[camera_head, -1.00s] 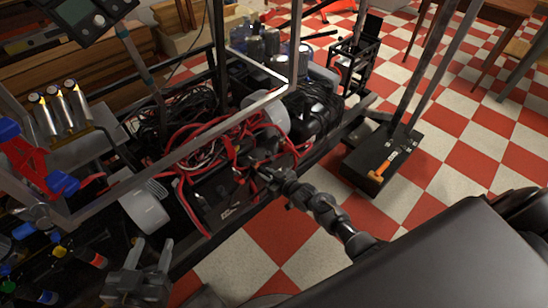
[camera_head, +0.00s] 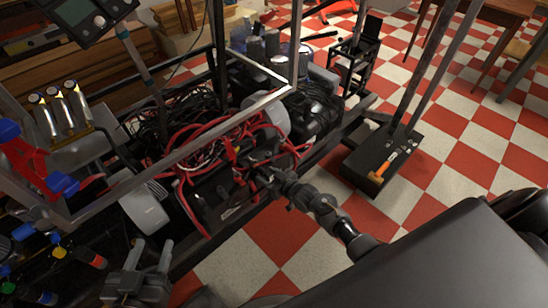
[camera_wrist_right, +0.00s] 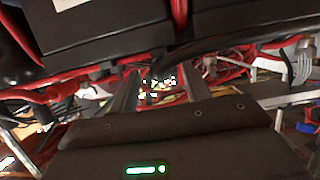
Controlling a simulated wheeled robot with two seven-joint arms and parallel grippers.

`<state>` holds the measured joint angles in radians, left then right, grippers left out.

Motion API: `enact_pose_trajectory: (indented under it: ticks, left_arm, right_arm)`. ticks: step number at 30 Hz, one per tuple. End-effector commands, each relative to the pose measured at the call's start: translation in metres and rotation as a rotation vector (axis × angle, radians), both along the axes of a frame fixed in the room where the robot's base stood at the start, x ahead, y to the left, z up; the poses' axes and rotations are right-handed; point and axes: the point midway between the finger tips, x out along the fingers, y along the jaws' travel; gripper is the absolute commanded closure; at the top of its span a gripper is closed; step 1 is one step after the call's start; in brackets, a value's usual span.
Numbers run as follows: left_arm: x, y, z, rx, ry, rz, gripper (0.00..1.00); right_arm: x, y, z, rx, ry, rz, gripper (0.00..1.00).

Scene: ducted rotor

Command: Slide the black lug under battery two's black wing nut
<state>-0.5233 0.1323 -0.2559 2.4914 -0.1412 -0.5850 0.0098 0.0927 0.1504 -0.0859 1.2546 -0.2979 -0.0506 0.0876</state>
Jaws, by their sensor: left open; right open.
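The black battery boxes (camera_head: 216,195) sit in the metal frame among red and black cables; two black battery cases also show at the top of the right wrist view (camera_wrist_right: 105,22). My right gripper (camera_head: 250,166) is at the battery tops among the cables; its open fingers (camera_wrist_right: 158,88) show in the right wrist view, with a black cable (camera_wrist_right: 215,46) crossing just beyond them. I cannot tell whether they touch it. The black lug and battery two's black wing nut are too small and dark to make out. My left gripper (camera_head: 150,250) is open and empty at the lower left.
A metal frame bar (camera_head: 190,148) runs diagonally above the cables. White cylinders (camera_head: 146,207) flank the batteries. A black platform with an orange-handled tool (camera_head: 383,168) stands right on the checkered floor. Red and blue clamps (camera_head: 35,165) are at the left.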

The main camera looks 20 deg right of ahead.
Motion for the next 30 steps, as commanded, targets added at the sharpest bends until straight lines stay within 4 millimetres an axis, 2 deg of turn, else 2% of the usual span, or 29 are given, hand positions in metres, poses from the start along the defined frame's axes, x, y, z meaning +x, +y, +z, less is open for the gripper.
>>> enact_pose_trajectory:
  ticks: [6, 13, 18, 27, 30]
  left_arm:
    - [0.0, 0.0, 0.015, 0.0, 0.0, 0.0, 0.52]
    - [0.0, 0.0, 0.022, 0.0, 0.0, 0.0, 0.52]
    - [0.0, 0.0, 0.023, 0.0, 0.0, 0.0, 0.52]
    - [0.0, 0.0, 0.023, 0.0, 0.0, 0.0, 0.52]
    - [0.001, 0.002, 0.013, 0.01, 0.027, 0.006, 0.52]
  right_arm:
    - [-0.04, -0.014, 0.017, -0.002, 0.001, 0.001, 0.52]
    - [-0.074, -0.026, 0.027, -0.002, 0.002, 0.0, 0.52]
    - [-0.084, -0.029, 0.03, 0.0, 0.0, 0.0, 0.52]
    - [-0.085, -0.03, 0.031, 0.0, 0.0, 0.0, 0.52]
    - [-0.089, -0.029, 0.027, -0.01, 0.02, -0.005, 0.52]
